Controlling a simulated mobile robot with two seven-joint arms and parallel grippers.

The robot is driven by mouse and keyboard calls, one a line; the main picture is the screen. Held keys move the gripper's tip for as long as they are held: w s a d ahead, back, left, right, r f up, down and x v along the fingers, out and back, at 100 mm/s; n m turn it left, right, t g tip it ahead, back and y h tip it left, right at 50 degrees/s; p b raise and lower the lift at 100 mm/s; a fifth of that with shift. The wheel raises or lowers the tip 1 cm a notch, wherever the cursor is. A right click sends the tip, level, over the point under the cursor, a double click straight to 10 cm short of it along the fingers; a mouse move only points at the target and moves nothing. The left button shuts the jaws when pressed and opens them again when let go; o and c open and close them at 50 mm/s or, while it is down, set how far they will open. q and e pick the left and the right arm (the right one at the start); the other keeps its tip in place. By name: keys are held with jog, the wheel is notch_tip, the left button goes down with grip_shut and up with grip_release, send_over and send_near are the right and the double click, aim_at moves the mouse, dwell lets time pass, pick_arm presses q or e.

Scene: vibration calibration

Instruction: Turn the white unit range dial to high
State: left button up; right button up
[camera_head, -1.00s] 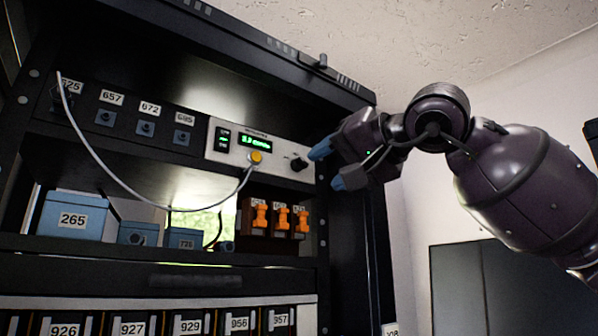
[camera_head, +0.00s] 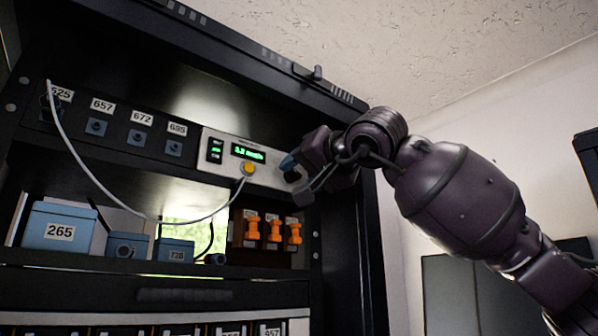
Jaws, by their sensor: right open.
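The white unit (camera_head: 213,136) sits on the upper shelf of the black rack, with a green-lit display (camera_head: 249,153) and a yellow knob-like connector (camera_head: 248,168) where a grey cable ends. Its range dial (camera_head: 292,175) is a dark knob at the right end of the panel, now mostly covered by my right gripper, so its setting cannot be read. My right gripper (camera_head: 296,179) is open, with its blue-tipped fingers at the dial, one above and one below it in the picture. Whether they touch the dial cannot be told. My left gripper is not in view.
A row of numbered sockets (camera_head: 138,137) is left of the unit, with the cable (camera_head: 100,189) hanging across. Below are blue boxes (camera_head: 59,228) and orange-handled parts (camera_head: 272,229). The rack's right post (camera_head: 345,240) stands close to my right arm.

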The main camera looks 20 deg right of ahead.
jog(key=shift+w+a, duration=0.2)
jog(key=shift+w, duration=0.2)
jog(key=c, duration=0.9)
